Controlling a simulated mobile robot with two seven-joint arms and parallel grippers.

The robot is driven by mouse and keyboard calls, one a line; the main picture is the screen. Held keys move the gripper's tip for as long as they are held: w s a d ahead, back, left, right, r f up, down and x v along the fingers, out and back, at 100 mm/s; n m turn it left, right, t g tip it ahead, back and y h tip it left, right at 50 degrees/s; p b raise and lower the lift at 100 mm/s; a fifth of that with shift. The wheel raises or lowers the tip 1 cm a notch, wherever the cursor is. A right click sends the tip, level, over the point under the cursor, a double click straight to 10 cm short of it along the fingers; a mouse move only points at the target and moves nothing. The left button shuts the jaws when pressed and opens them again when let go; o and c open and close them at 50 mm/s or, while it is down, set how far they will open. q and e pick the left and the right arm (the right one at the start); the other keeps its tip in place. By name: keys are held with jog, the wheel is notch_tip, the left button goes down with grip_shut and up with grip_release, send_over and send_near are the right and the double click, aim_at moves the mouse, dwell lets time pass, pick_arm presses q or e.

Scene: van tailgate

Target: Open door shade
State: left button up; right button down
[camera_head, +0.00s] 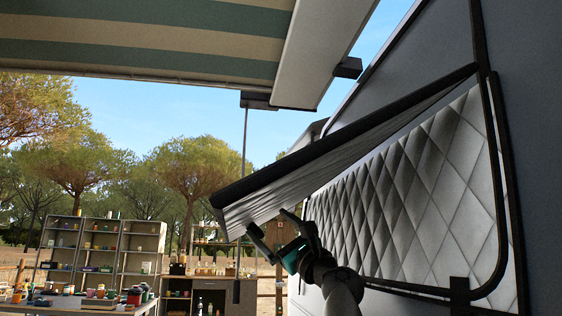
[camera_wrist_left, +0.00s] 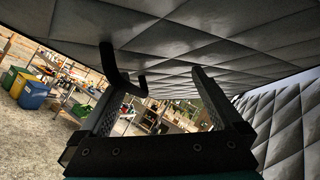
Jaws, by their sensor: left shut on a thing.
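The door shade (camera_head: 290,178) is a panel with a thick black rim, swung outward from the grey van wall and tilted down towards the left. Its underside (camera_wrist_left: 190,40) is quilted and fills the top of the left wrist view. A bent black handle (camera_wrist_left: 122,75) hangs from that underside. My left gripper (camera_head: 273,232) is just below the shade's low outer edge, shut on the handle; its two fingers stand well apart in the left wrist view, and the exact contact is hard to see. My right gripper is not in view.
Silver quilted lining (camera_head: 430,195) in a black frame lies on the van wall to the right. A striped awning (camera_head: 140,35) spans overhead. Shelves (camera_head: 98,245) and a cluttered table (camera_head: 75,303) stand at the lower left. Bins (camera_wrist_left: 33,95) stand on open ground.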

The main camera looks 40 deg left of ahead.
pick_arm(q)
jog(key=r+t, duration=0.1)
jog(key=r, duration=0.2)
jog(key=w+d+r+m+t+p, duration=0.1)
jog(key=r, duration=0.2)
jog(key=d+r+t+p, duration=0.1)
jog(key=r, duration=0.3)
jog(key=shift+w+d+y, duration=0.15)
jog(key=shift+w+y, duration=0.1)
jog(key=shift+y, duration=0.05)
jog(key=shift+w+d+r+m+p, duration=0.3)
jog(key=shift+w+d+r, duration=0.4)
jog(key=shift+r, duration=0.1)
jog(key=shift+c, duration=0.9)
jog(key=shift+s+a+r+p, duration=0.3)
jog(key=shift+a+r, duration=0.15)
jog(key=shift+r, duration=0.1)
jog(key=shift+s+a+r, duration=0.15)
jog(key=shift+r, duration=0.4)
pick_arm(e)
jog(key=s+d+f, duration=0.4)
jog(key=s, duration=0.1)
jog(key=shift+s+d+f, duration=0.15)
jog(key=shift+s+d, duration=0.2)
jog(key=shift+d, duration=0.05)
